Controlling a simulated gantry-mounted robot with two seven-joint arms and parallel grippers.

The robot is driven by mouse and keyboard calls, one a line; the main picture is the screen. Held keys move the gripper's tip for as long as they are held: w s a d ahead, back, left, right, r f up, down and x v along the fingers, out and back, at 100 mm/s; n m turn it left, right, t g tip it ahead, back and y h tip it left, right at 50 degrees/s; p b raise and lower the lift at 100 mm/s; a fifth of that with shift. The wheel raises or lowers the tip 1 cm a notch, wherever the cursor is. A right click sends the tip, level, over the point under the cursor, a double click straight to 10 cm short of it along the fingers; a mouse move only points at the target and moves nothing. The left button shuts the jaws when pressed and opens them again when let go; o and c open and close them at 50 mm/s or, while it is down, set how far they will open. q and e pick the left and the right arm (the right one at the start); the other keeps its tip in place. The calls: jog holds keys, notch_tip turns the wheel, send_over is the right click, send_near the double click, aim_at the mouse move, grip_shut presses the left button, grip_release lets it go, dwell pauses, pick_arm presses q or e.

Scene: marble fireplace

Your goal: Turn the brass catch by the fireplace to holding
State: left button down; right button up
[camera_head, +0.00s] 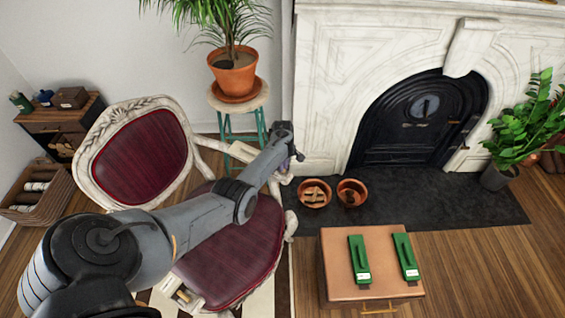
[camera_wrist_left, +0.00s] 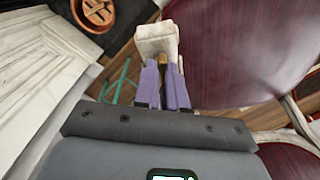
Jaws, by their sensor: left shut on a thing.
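My left gripper (camera_head: 297,156) reaches in over the red chair, its tip beside the left side of the white marble fireplace (camera_head: 322,95). My right gripper is not in view.
A chair with red upholstery (camera_head: 140,157) stands under my left arm. A potted plant (camera_head: 234,72) is on a stool behind. Two terracotta bowls (camera_head: 352,191) sit on the dark hearth (camera_head: 440,200).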

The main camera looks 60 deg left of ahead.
pick_arm(q)
jog(key=shift+n, duration=2.2)
jog(key=c, duration=1.2)
grip_release()
jog(key=shift+r, duration=0.1)
jog(key=shift+r+p, duration=0.35)
jog(key=shift+p, duration=0.1)
notch_tip(320, 180, up, 10)
jog(key=p, duration=0.5)
